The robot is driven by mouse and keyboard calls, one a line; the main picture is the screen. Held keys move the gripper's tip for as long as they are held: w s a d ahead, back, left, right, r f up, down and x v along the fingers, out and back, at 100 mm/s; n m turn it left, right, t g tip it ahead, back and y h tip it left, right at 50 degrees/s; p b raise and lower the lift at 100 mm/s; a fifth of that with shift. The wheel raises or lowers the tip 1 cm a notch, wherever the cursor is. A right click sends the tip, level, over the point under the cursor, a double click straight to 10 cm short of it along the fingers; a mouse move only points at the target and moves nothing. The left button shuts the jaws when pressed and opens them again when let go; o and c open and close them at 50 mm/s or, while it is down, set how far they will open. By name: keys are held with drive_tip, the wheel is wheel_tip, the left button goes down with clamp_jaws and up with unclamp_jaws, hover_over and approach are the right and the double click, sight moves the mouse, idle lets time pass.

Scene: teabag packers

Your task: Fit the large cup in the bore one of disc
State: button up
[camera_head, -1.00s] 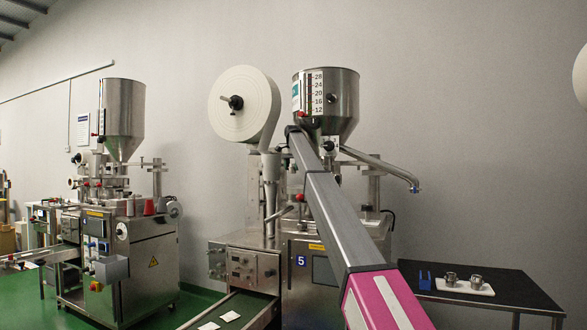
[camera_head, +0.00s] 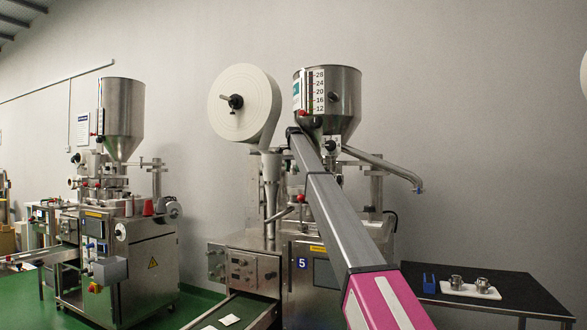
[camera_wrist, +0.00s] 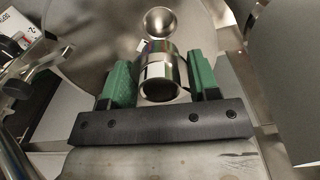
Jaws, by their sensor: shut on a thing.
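My gripper (camera_wrist: 161,66) shows in the wrist view with two green fingers, shut on a shiny metal cup (camera_wrist: 159,87) between them. The cup's open, dark end faces the camera. Beyond it lies the round grey disc (camera_wrist: 88,42). A round, shiny, bowl-like opening (camera_wrist: 160,21) shows in the disc just past the held cup. The cup's far end is hidden, and I cannot tell whether it touches the disc. In the head view, my arm reaches toward the middle machine (camera_head: 320,262), and the gripper is not clearly visible there.
In the head view, two metal cups (camera_head: 456,282) (camera_head: 482,285) stand on a white board (camera_head: 468,292) beside a blue holder (camera_head: 429,283) on a black table (camera_head: 515,292). A hopper (camera_head: 342,100) and paper roll (camera_head: 240,105) rise near my arm. Another machine (camera_head: 115,235) stands left.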

drive_tip(key=shift+f, duration=2.5)
drive_tip(key=shift+f, duration=1.4)
drive_tip(key=o, duration=1)
drive_tip(key=shift+f, duration=0.1)
drive_tip(key=shift+o, duration=0.2)
wheel_tip(320, 180, up, 7)
drive_tip(key=shift+r, duration=0.4)
drive_tip(key=shift+s, duration=0.1)
